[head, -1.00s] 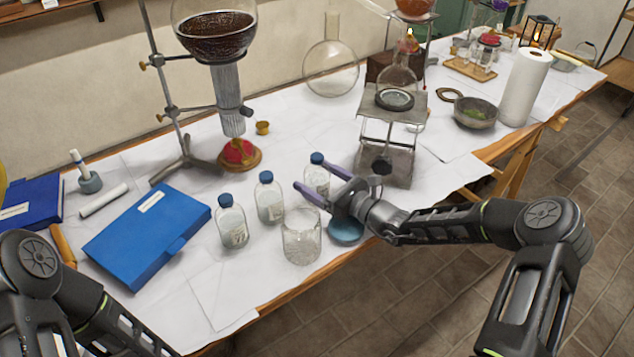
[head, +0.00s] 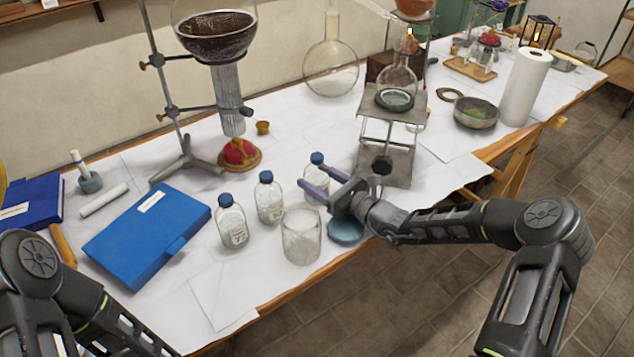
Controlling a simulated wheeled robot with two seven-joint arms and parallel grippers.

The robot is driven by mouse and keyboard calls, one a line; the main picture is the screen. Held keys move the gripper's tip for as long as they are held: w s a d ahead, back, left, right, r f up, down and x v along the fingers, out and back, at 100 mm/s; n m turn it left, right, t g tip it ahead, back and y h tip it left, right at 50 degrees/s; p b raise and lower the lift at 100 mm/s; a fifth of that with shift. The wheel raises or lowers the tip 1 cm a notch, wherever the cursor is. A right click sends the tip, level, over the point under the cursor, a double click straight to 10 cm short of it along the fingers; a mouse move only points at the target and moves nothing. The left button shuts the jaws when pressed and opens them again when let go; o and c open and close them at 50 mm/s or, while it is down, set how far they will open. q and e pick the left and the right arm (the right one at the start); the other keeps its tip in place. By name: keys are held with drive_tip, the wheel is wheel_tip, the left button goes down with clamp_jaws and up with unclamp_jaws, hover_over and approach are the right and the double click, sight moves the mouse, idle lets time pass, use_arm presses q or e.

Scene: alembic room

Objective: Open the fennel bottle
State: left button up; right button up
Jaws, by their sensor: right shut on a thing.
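Three small clear glass bottles with blue caps stand upright in a row on the white-covered table: a left bottle (head: 232,226), a middle bottle (head: 269,203) and a right bottle (head: 316,173). Their labels are too small to read, so I cannot tell which is fennel. All three caps are on. My right gripper (head: 313,176) is shut on the right bottle, its purple fingers around the body below the cap. The fingers hide part of that bottle. My left gripper is out of view; only my left arm shows at the lower left.
An empty-looking glass beaker (head: 301,238) stands in front of the bottles, close to my right gripper. A blue dish (head: 346,232) lies under my right wrist. A blue box (head: 148,236) is at left. A metal stand (head: 388,165) with a flask is behind right.

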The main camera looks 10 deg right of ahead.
sight(317, 156)
clamp_jaws()
drive_tip(key=shift+r, duration=0.1)
wheel_tip(317, 156, up, 10)
drive_tip(key=shift+f, duration=0.1)
idle(0.4)
idle(0.4)
drive_tip(key=o, duration=0.8)
unclamp_jaws()
drive_tip(key=shift+c, duration=0.2)
clamp_jaws()
